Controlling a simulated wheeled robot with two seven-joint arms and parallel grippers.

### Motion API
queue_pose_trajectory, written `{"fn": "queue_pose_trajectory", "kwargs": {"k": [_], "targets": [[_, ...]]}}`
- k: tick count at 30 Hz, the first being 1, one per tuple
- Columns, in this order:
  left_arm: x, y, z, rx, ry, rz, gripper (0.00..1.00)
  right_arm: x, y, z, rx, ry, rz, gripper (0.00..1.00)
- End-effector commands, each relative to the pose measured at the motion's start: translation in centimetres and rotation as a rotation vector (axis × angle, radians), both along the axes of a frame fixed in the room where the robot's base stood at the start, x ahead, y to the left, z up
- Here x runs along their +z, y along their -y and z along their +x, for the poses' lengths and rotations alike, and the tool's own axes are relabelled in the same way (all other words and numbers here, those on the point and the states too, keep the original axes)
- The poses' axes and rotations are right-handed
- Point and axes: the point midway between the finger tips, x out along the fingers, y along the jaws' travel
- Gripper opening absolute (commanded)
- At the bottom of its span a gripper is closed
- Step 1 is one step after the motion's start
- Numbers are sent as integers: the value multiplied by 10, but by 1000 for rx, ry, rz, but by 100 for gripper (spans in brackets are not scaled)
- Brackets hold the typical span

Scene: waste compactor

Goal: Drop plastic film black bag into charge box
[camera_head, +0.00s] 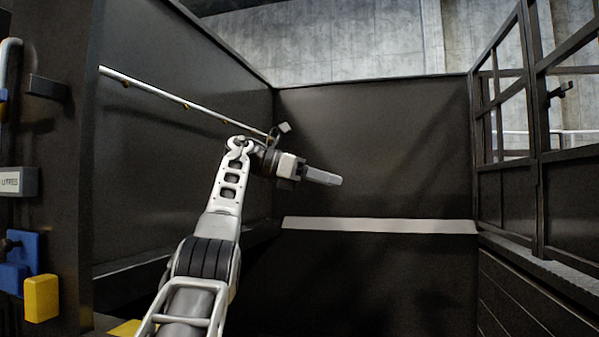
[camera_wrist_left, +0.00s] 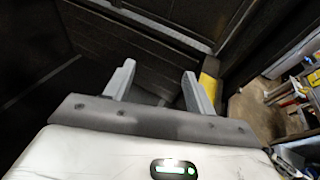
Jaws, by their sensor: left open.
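My left gripper (camera_head: 325,178) reaches into the dark, open-topped charge box (camera_head: 370,140), well above its floor. In the left wrist view its two fingers (camera_wrist_left: 155,88) stand wide apart with nothing between them. No black film bag can be made out in either view. The low part of the box is very dark, so a black bag there could not be told from the floor. My right gripper is in neither view.
A pale ledge (camera_head: 380,225) crosses the back wall. A metal rod (camera_head: 180,100) runs along the left wall, close to my left wrist. A barred gate (camera_head: 540,140) stands at the right. Blue and yellow parts (camera_head: 41,298) are at the lower left.

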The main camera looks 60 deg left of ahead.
Motion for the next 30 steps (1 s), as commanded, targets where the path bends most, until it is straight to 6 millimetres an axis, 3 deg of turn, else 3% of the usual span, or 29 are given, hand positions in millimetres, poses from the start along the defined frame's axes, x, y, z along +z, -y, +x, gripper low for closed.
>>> {"fn": "queue_pose_trajectory", "kwargs": {"k": [3, 9, 18, 30], "targets": [[11, -12, -27, 2, 9, -4, 55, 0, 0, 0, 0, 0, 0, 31], [19, -24, -56, -1, 11, -3, 55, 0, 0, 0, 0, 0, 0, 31], [24, -30, -72, -1, 7, 0, 55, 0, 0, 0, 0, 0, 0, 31], [23, -31, -74, -1, 5, 2, 55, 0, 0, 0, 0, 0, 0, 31]]}}
